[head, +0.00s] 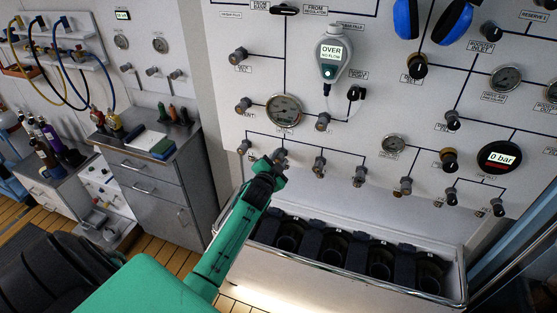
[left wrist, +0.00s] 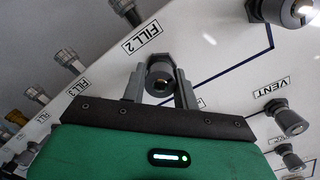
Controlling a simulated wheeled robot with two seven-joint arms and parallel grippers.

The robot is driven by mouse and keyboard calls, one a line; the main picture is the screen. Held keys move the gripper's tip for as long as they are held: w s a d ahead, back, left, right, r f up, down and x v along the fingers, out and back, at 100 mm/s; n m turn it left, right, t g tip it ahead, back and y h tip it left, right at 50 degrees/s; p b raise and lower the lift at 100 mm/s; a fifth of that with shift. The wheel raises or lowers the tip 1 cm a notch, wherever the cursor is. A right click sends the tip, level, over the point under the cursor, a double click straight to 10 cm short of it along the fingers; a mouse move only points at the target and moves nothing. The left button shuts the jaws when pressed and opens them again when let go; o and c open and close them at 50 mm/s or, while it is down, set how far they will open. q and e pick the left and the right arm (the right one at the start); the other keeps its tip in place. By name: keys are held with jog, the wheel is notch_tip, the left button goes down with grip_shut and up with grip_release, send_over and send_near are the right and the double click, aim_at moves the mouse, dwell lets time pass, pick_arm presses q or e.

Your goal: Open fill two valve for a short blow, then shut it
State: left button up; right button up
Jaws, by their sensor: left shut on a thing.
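The fill two valve is a small grey knob (left wrist: 160,76) on the white panel, beside its FILL 2 label (left wrist: 141,37) in the left wrist view. My left gripper (left wrist: 160,88) is shut on this knob, with one finger on each side of it. In the head view my green left gripper (head: 277,160) reaches up to the lower row of valves and hides most of the knob. The knob's turn position cannot be told. My right gripper is not in view.
The fill 3 knob (left wrist: 68,57) is close beside the held one. A handheld meter (head: 331,55) reads OVER, NO FLOW. A round display (head: 499,157) reads 0 bar. A metal-edged trough (head: 455,293) with black holders lies below the panel. A grey cabinet (head: 150,170) stands at left.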

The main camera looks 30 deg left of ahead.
pick_arm(q)
jog(key=shift+n, duration=0.4)
jog(key=o, duration=1)
jog(key=shift+c, duration=0.2)
jog(key=shift+a, duration=0.1)
jog(key=shift+s, duration=0.15)
jog(key=b+v, duration=0.4)
jog(key=v, duration=0.9)
jog(key=shift+s, duration=0.3)
